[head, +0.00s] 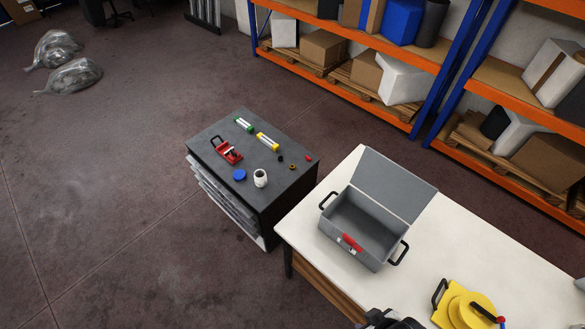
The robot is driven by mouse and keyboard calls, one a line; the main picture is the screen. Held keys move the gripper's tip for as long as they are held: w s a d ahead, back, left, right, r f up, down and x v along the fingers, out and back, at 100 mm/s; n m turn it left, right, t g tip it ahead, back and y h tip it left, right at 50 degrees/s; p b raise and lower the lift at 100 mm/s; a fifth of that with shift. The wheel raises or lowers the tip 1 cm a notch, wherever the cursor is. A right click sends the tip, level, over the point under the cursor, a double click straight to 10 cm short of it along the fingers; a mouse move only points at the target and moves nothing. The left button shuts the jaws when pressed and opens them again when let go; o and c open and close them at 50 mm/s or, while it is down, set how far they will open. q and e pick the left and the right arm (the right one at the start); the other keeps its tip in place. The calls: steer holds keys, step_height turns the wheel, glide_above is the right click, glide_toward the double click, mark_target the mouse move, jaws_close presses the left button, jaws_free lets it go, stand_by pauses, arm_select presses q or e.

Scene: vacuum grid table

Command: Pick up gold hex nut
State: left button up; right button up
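A small gold hex nut (291,167) lies on the dark top of a drawer cabinet (222,137), near its right side. It sits between a small black piece (280,158) and a small red piece (308,158), apart from both. It is too small here to make out its hex shape clearly. Neither of my grippers can be made out in the head view.
The cabinet top also holds a red clamp-like tool (226,150), a blue disc (239,175), a white jar (260,178), and green and yellow tubes. An open grey box (355,225) stands on the white table (470,240). A cut-off dark shape (390,320) shows below.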

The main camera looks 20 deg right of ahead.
arm_select(q)
steer(key=shift+a, duration=0.2)
steer(key=shift+o, duration=0.4)
steer(key=shift+o, duration=1.2)
steer(key=shift+w+d, duration=0.15)
steer(key=shift+d, duration=0.1)
